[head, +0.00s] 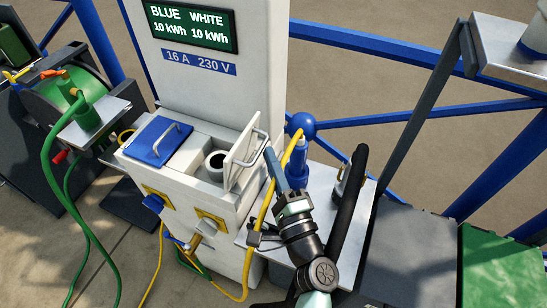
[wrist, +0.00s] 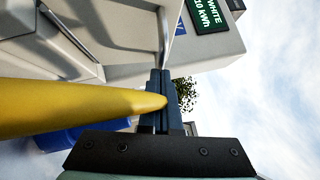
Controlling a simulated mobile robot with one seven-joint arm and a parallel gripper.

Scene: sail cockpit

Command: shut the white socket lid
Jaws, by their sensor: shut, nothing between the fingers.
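The white socket lid (head: 243,160) stands open, near upright, at the right side of the socket box in the head view. It has a metal loop handle, and the round socket (head: 215,160) is uncovered to its left. My gripper (head: 269,153) is just right of the lid, fingers together and empty. In the wrist view my gripper (wrist: 160,75) points toward a pale edge that looks like the lid. I cannot tell whether the fingertips touch it. A yellow cable (wrist: 70,106) crosses close in front of the fingers, hiding part of them.
The blue lid (head: 158,141) lies shut on the left of the box. A blue plug (head: 298,160) with the yellow cable stands beside my gripper. The display post (head: 208,75) rises behind. A green cable reel (head: 62,100) is at left, blue rails behind.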

